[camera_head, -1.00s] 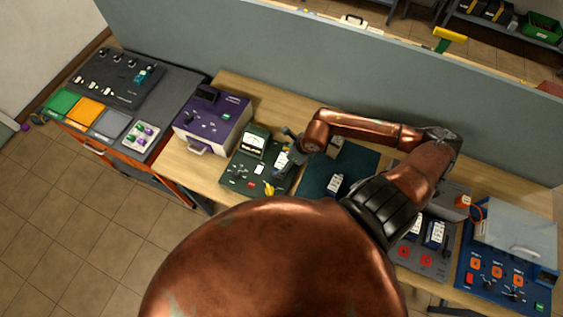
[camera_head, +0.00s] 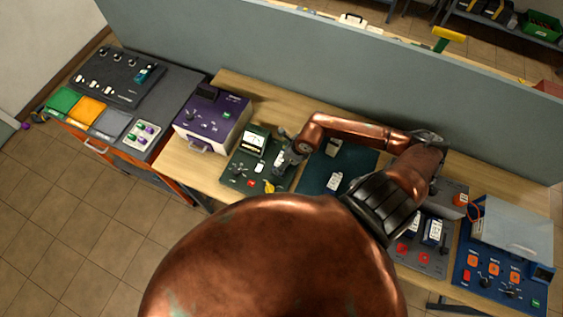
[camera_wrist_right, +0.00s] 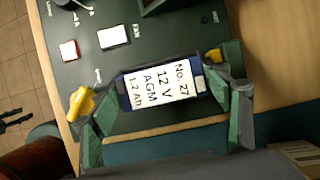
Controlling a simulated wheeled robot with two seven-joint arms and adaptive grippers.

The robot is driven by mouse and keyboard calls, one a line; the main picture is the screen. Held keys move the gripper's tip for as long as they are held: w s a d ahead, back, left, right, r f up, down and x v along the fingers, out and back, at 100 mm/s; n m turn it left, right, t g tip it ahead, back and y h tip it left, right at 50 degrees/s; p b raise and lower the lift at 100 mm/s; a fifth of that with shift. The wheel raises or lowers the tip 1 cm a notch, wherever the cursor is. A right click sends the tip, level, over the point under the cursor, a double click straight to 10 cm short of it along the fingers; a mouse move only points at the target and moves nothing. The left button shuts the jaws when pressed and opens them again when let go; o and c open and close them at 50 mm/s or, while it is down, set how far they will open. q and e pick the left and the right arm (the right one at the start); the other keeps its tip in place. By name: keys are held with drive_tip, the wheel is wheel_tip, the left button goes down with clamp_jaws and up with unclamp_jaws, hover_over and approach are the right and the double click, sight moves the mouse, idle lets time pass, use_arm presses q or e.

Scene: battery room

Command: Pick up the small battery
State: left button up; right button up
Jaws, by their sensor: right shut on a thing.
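The small battery (camera_wrist_right: 160,86) is dark blue with a white label reading "No. 27, 12 V, AGM, 1.2 Ah". It is between the green fingers of my right gripper (camera_wrist_right: 165,100) in the wrist view, and the gripper is shut on it. In the head view, my right gripper (camera_head: 288,152) is over the right part of the dark green tester panel (camera_head: 240,172), and the battery (camera_head: 279,159) shows as a small white label there. I cannot tell whether the battery touches the panel. My left gripper is not in view.
Another labelled battery (camera_head: 333,181) lies on the dark green mat (camera_head: 348,160). A purple unit (camera_head: 213,122) stands left of the tester. A grey charger (camera_head: 425,260) with batteries and a blue unit (camera_head: 505,285) stand right. A grey partition (camera_head: 300,65) runs behind the bench.

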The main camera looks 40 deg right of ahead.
drive_tip(key=c, duration=1.1)
drive_tip(key=shift+w+r, duration=0.1)
drive_tip(key=shift+r, duration=0.1)
